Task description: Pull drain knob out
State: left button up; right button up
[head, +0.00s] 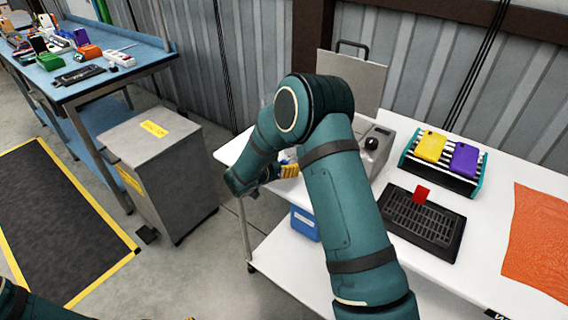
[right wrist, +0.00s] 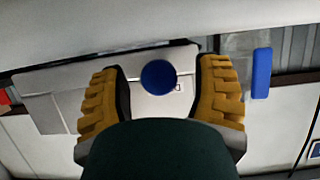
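A round blue knob (right wrist: 158,77) shows in the right wrist view, on the pale face of the grey machine; I take it for the drain knob. My right gripper (right wrist: 160,88) is open, with a yellow finger on each side of the knob and a gap to both. In the head view the right gripper (head: 289,171) is at the left end of the grey machine (head: 378,132), and my arm hides most of that end. The knob cannot be made out there. Of my left arm, only a piece shows at the bottom left, with a yellow sliver at the bottom edge.
The machine's lid (head: 350,85) stands open. A blue bin (head: 305,223) is below the white table (head: 490,215). A grey cabinet (head: 165,180) stands left.

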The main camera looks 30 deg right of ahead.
jog(key=v, duration=1.2)
jog(key=shift+w, duration=0.1)
